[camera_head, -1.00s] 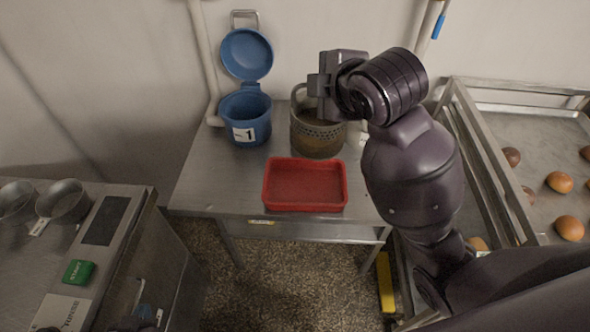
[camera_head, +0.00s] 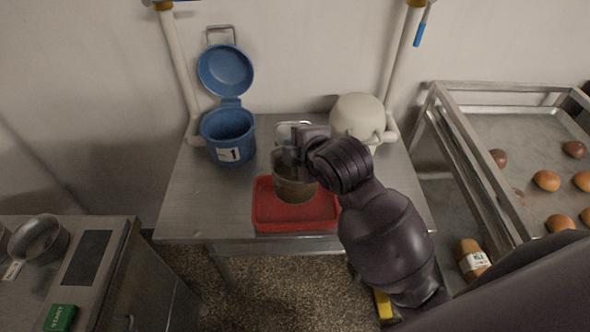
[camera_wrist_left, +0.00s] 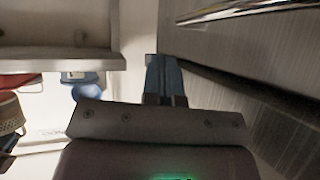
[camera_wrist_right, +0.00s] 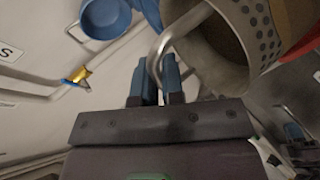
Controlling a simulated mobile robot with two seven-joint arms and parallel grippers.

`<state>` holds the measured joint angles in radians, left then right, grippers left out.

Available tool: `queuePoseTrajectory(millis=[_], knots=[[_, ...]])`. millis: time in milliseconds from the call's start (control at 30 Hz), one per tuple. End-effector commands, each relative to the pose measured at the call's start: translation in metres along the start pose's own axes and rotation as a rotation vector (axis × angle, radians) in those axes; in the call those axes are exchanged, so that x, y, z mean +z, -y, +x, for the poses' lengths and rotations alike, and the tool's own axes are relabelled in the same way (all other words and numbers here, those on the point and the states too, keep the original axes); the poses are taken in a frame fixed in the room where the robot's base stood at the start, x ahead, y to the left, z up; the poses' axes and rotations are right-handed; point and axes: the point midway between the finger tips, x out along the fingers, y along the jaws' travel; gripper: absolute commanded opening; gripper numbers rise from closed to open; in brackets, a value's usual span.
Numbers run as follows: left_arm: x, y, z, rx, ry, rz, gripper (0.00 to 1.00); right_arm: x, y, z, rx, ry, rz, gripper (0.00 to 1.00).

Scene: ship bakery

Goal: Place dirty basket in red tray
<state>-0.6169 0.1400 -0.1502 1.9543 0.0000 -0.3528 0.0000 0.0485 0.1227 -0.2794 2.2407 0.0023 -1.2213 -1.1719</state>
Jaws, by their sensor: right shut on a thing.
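The dirty basket (camera_head: 293,186), a metal cylinder with a perforated band and brown inside, is over the back middle of the red tray (camera_head: 262,222) on the steel table. I cannot tell whether it touches the tray floor. My right gripper (camera_wrist_right: 158,75) is shut on the basket's metal loop handle (camera_wrist_right: 160,50); the perforated wall (camera_wrist_right: 262,30) shows beside it in the right wrist view. My arm hides part of the basket and the tray's right end in the head view. My left gripper (camera_wrist_left: 166,75) is shut and empty, away from the tray.
A blue lidded bucket (camera_head: 228,138) stands open at the table's back left. A pale round pot (camera_head: 357,118) stands at the back right. A rack with buns on a tray (camera_head: 520,135) is to the right. A counter with metal pans (camera_head: 40,238) is to the left.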

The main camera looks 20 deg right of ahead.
Motion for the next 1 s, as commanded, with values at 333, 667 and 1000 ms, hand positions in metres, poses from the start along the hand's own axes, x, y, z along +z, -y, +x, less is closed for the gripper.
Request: queuePoseTrajectory(millis=[333, 667, 1000], knots=[[-0.002, 0.000, 0.000, 0.000, -0.003, 0.000, 0.00, 0.007, 0.029, 0.018, 0.000, -0.001, 0.001, 0.00], [-0.003, 0.000, -0.001, 0.000, -0.002, 0.000, 0.00, 0.015, 0.059, 0.036, 0.001, -0.001, 0.002, 0.00], [-0.001, 0.000, -0.001, 0.000, 0.000, 0.000, 0.00, 0.015, 0.061, 0.038, 0.002, -0.001, 0.000, 0.00]])
